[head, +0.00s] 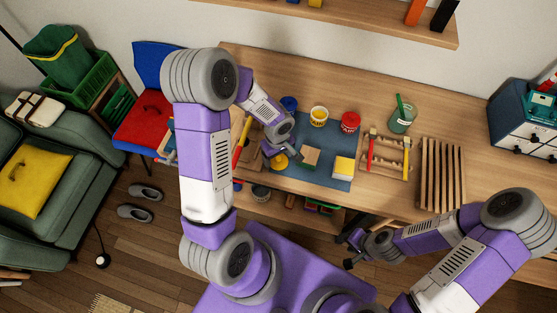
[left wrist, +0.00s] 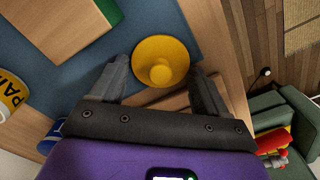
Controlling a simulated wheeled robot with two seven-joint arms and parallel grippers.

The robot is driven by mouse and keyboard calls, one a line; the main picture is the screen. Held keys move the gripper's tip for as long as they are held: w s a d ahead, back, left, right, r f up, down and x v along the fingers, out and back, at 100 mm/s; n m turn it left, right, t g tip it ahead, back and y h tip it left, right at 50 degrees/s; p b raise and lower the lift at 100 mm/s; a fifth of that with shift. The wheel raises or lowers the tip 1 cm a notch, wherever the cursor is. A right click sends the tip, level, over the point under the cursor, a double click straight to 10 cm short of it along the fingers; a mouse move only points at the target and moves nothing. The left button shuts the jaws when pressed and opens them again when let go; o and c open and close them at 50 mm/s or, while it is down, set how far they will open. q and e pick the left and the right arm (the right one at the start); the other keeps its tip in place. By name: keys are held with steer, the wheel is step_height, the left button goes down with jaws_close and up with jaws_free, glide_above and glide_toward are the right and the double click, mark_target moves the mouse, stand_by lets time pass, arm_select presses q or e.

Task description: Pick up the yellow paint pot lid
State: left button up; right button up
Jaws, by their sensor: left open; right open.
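The yellow paint pot lid (head: 279,161) lies near the left edge of the blue mat (head: 330,140) on the workbench. In the left wrist view the lid (left wrist: 160,62) is round with a raised knob in its middle. My left gripper (left wrist: 163,82) is open, its two fingers on either side of the lid's near part, with nothing held. In the head view my left gripper (head: 275,150) is right by the lid and partly hides that spot. My right gripper (head: 350,250) is open and empty, in front of the bench, away from the lid.
Behind stand a blue pot (head: 289,104), a yellow-labelled paint pot (head: 319,115) and a red one (head: 350,121). A wooden rack (head: 386,155) stands to the right.

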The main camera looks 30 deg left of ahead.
arm_select(q)
steer(key=shift+r, duration=0.1)
steer(key=c, duration=0.7)
